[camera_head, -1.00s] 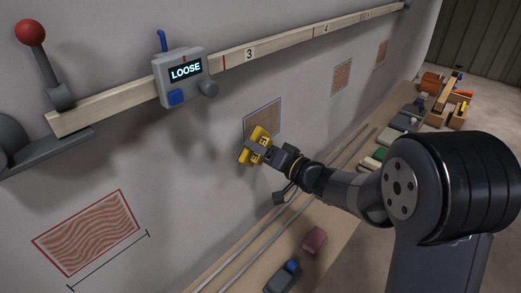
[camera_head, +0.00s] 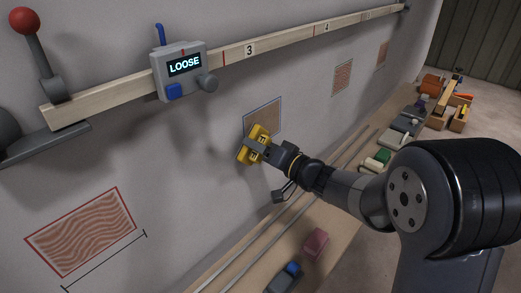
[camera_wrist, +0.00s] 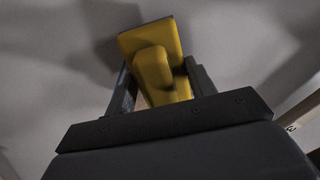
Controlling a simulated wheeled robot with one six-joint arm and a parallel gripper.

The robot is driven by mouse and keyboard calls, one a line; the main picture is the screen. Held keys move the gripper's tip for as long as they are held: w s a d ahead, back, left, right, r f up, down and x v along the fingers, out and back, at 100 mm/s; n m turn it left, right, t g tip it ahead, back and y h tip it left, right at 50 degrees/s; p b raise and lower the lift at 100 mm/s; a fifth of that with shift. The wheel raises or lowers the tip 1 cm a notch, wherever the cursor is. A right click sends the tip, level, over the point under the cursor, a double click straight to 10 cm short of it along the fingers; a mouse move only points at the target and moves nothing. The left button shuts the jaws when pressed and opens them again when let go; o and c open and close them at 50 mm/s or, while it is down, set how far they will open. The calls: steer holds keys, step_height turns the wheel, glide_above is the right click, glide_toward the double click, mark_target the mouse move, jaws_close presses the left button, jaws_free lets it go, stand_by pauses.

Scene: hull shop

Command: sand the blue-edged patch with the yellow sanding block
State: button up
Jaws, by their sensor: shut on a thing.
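The yellow sanding block (camera_head: 250,150) is held between the fingers of my gripper (camera_head: 262,147), close to the grey wall. The block also shows in the wrist view (camera_wrist: 150,45), with a dark finger on either side of its raised grip. The blue-edged patch (camera_head: 265,113) is a brownish rectangle on the wall. The block covers the patch's lower left part in the head view. I cannot tell whether the block touches the wall.
A wooden rail (camera_head: 285,40) runs above the patch, carrying a grey box (camera_head: 180,75) that reads LOOSE. A red-edged patch (camera_head: 82,230) is at lower left, and others are farther right. A bench (camera_head: 325,215) below holds a pink block (camera_head: 315,242) and tools.

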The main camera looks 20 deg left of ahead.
mark_target(273, 118)
steer(key=shift+b+x, duration=0.45)
steer(key=shift+x, duration=0.3)
steer(key=shift+w+d, duration=0.25)
steer(key=shift+w, duration=0.4)
steer(key=shift+w+d, duration=0.3)
steer(key=shift+w, duration=0.35)
steer(key=shift+w+d+b, duration=0.45)
steer(key=shift+w+d, duration=0.3)
steer(key=shift+w, duration=1.1)
steer(key=shift+w+d+b, duration=0.45)
steer(key=shift+w+d, duration=0.3)
steer(key=shift+w, duration=1.1)
steer(key=shift+w+d+b, duration=0.45)
steer(key=shift+w+d, duration=0.3)
steer(key=shift+w, duration=1.05)
steer(key=shift+r, duration=0.85)
steer(key=s+b, duration=0.1)
steer(key=s+a+b, duration=0.1)
steer(key=b, duration=0.1)
steer(key=shift+f, duration=0.1)
steer(key=shift+s+a+r+b, duration=0.15)
steer(key=shift+s+r+b, duration=0.1)
steer(key=shift+s+b, duration=0.3)
